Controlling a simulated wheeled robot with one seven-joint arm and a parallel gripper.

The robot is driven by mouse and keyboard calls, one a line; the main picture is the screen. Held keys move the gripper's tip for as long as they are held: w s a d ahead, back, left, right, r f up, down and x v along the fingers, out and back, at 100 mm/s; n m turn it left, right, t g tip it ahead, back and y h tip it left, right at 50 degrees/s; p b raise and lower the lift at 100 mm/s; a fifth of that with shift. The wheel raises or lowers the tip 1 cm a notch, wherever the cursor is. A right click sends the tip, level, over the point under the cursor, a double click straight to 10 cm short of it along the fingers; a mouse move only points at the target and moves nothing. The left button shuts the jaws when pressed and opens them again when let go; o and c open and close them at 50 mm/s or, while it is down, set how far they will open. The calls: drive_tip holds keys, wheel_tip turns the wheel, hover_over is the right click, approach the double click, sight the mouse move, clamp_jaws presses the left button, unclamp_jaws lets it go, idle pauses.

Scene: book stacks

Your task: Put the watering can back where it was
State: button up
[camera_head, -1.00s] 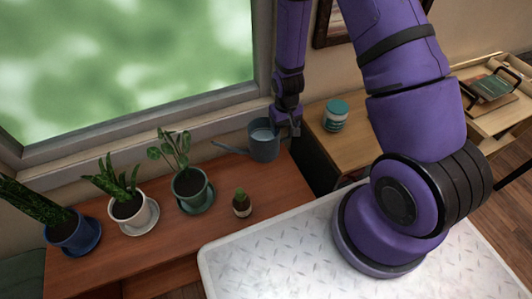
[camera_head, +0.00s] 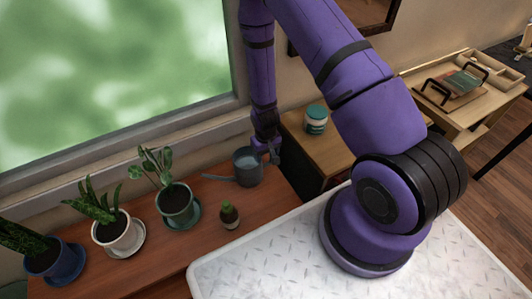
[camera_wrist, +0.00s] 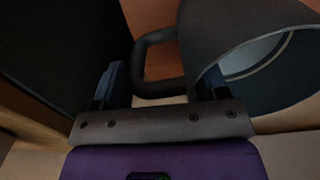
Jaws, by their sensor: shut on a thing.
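The grey watering can (camera_head: 246,168) is upright near the back right corner of the reddish wooden plant table (camera_head: 190,258). Its long spout points left. I cannot tell whether its base touches the table. My gripper (camera_head: 273,151) is at the right side of the can, shut on its handle. In the wrist view, the can's body (camera_wrist: 235,35) fills the upper right and its dark handle (camera_wrist: 142,66) loops between my fingers (camera_wrist: 160,85). Part of the can's rim and a pale inside show there.
A small cactus (camera_head: 229,216) stands in front of the can. Potted plants in green (camera_head: 175,200), white (camera_head: 118,236) and blue (camera_head: 60,262) pots line the table to the left. A teal jar (camera_head: 315,119) stands on the wooden cabinet (camera_head: 335,150) to the right. The window is behind.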

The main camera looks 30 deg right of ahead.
drive_tip(key=shift+f, duration=0.1)
drive_tip(key=o, duration=1.6)
drive_tip(key=s+r+t, duration=0.3)
drive_tip(key=r, duration=3.8)
drive_tip(key=s+r, duration=0.5)
drive_tip(key=s, duration=0.1)
drive_tip(key=s+r+t, duration=0.1)
drive_tip(key=s+r, duration=0.4)
drive_tip(key=s, duration=0.1)
drive_tip(key=s+r+t, duration=0.1)
drive_tip(key=s+r, duration=0.4)
drive_tip(key=s, duration=0.1)
drive_tip(key=shift+s+d, duration=0.25)
drive_tip(key=shift+s, duration=0.1)
